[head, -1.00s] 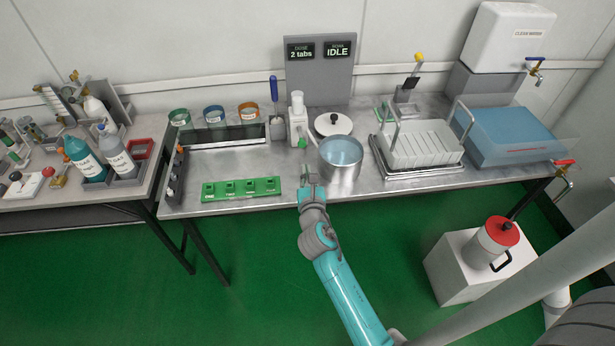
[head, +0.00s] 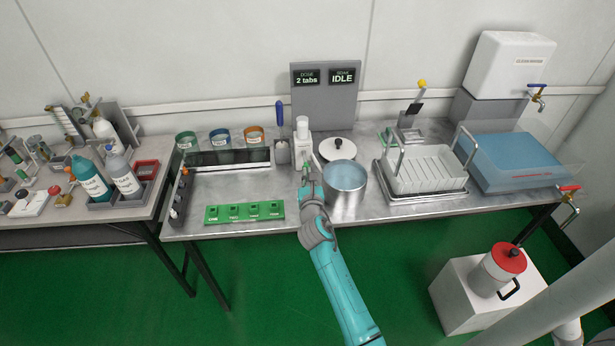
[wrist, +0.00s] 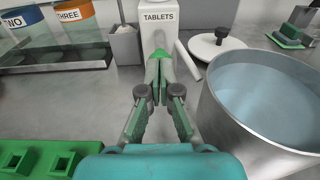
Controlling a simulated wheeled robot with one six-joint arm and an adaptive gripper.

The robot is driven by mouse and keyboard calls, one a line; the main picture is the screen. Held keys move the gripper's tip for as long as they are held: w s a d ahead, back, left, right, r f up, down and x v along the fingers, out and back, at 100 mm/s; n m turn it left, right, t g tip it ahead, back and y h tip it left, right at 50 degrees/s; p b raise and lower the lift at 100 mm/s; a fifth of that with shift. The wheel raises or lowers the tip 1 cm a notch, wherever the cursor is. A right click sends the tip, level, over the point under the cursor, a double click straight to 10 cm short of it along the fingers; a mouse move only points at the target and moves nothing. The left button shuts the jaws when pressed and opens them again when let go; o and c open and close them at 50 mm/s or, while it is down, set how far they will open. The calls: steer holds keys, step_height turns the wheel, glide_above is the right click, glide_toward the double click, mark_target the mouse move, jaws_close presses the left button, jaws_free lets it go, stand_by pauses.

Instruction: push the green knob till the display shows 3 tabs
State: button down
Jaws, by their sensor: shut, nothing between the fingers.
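The white tablet dispenser (head: 302,130), labelled TABLETS in the wrist view (wrist: 205,16), stands at the back of the metal bench. Its green knob (wrist: 158,53) faces me low on the front, partly hidden by my fingertips. My gripper (wrist: 158,88) is shut and empty, its tips pointing at the knob and very close to it; I cannot tell whether they touch. In the head view my gripper (head: 306,178) is just in front of the dispenser. The dose display (head: 306,78) on the grey panel reads "2 tabs".
A steel pot of water (head: 345,195) stands close to the right of my gripper, with a white lid (head: 336,148) behind it. A green block strip (head: 244,212) lies at the front left. A blue-handled tool (head: 281,125) stands left of the dispenser.

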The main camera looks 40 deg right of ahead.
mark_target(306, 165)
steer(key=shift+w, duration=0.1)
steer(key=shift+x, duration=2.95)
steer(key=shift+r, duration=0.25)
